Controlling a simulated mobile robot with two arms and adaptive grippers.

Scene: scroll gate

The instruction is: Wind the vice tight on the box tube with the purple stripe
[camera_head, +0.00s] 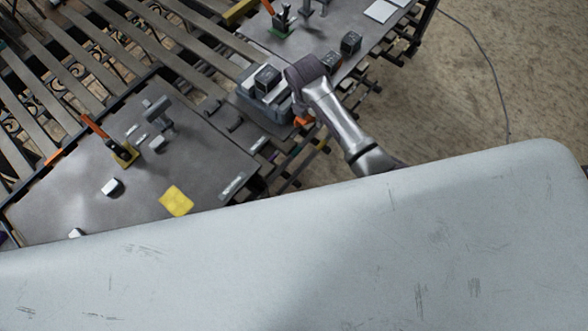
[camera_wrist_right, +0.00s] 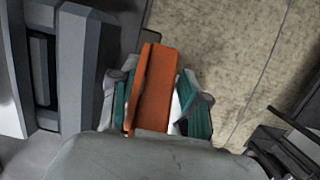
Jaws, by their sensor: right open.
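The grey vice (camera_head: 284,112) stands near the edge of the bench, partly hidden behind my right arm. A dark-ended box tube (camera_head: 267,78) sits at its top; I cannot make out a purple stripe on it. An orange handle (camera_head: 303,119) shows at the vice's near side. In the right wrist view, grey blocks of what looks like the vice (camera_wrist_right: 85,70) stand at the left. My right gripper (camera_wrist_right: 153,82) is open, with teal-padded fingers on both sides of the orange handle (camera_wrist_right: 158,100). Contact is unclear. My left gripper is out of view.
Two dark blocks (camera_head: 350,42) and (camera_head: 330,61) lie beyond the vice. A toggle clamp with an orange lever (camera_head: 97,127), a yellow pad (camera_head: 176,201) and small metal pieces lie on the left bench plate (camera_head: 60,185). A cable (camera_head: 495,75) crosses the floor at right.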

